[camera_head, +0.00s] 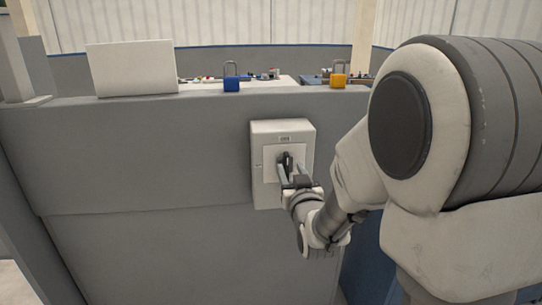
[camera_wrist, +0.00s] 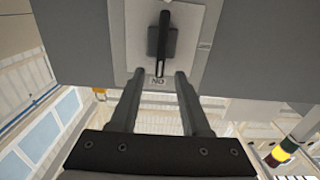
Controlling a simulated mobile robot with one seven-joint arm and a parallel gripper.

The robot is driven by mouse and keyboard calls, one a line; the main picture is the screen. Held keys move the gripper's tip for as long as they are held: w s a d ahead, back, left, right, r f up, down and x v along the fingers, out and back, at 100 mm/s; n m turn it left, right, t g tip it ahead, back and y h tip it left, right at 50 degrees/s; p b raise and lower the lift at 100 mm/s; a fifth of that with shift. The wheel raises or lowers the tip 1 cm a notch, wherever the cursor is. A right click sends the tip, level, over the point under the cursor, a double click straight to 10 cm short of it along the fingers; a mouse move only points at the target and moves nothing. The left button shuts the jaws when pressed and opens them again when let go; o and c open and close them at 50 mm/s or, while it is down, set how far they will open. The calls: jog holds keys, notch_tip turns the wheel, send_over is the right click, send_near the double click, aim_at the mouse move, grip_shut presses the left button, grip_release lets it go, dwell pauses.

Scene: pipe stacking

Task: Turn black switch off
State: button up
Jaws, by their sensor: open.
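The black switch (camera_head: 287,160) is mounted on a pale switch box (camera_head: 265,128) on the grey panel. In the wrist view the black switch (camera_wrist: 161,42) stands straight up and down in the picture, on the light face plate of the box (camera_wrist: 119,35). My gripper (camera_head: 291,172) is in front of the box, close to the switch. In the wrist view my gripper (camera_wrist: 155,77) is open, with its two fingertips apart on either side of the switch's lower end. Nothing is clearly held between them. Whether a finger touches the switch cannot be told.
A blue padlock (camera_head: 232,84) and a yellow padlock (camera_head: 338,80) stand on top of the grey panel (camera_head: 130,150). A white board (camera_head: 132,68) stands at the top left. The panel's face left of the box is clear.

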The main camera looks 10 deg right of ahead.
aim_at(288, 162)
jog(key=shift+w+p, duration=0.55)
jog(key=shift+w, duration=1.65)
grip_shut()
